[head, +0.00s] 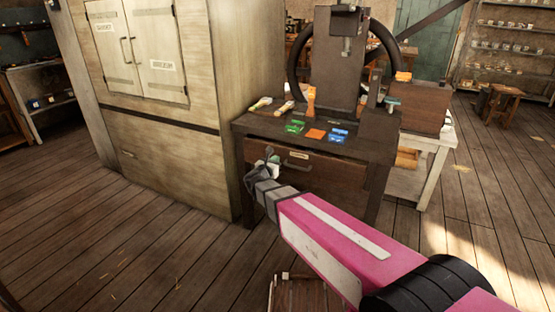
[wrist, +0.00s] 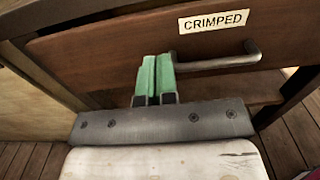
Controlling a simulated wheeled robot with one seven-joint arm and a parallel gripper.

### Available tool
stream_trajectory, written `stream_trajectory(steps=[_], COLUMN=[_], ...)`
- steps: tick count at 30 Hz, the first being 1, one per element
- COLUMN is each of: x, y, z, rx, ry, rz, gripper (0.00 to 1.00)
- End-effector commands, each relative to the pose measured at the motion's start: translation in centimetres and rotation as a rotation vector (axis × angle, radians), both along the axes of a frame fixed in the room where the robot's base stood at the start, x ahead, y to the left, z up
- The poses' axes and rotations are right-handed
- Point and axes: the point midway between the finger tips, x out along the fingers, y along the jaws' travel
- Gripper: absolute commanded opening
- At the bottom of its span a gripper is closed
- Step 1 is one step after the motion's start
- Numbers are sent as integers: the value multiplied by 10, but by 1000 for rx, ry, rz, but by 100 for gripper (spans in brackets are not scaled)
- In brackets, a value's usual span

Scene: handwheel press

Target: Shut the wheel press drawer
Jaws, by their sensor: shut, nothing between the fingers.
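The press drawer (head: 335,172) is a brown wooden front under the dark press table (head: 377,152). In the wrist view the drawer front (wrist: 110,42) fills the upper part, with a "CRIMPED" label (wrist: 213,22) and a grey bar handle (wrist: 225,62). The handle also shows in the head view (head: 297,163). My gripper (head: 270,156) is at the left part of the drawer front, left of the handle. Its green fingers (wrist: 156,58) are shut and empty, pointing at the front. I cannot tell whether they touch it, or how far the drawer stands out.
A tall pale cabinet (head: 165,125) stands close on the table's left. The press with its black handwheel (head: 388,48) rises from the table, with colored pieces (head: 316,134) on top. A low wooden item (head: 297,292) is on the floor, partly behind my arm. Floor at left (head: 70,215) is clear.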

Motion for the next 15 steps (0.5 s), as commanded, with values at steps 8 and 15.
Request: stream_trajectory(steps=[8, 15], x=[-43, -59], y=[16, 24], z=[0, 0], rx=[-1, -5], ry=[0, 2], rz=[1, -1], gripper=[0, 0])
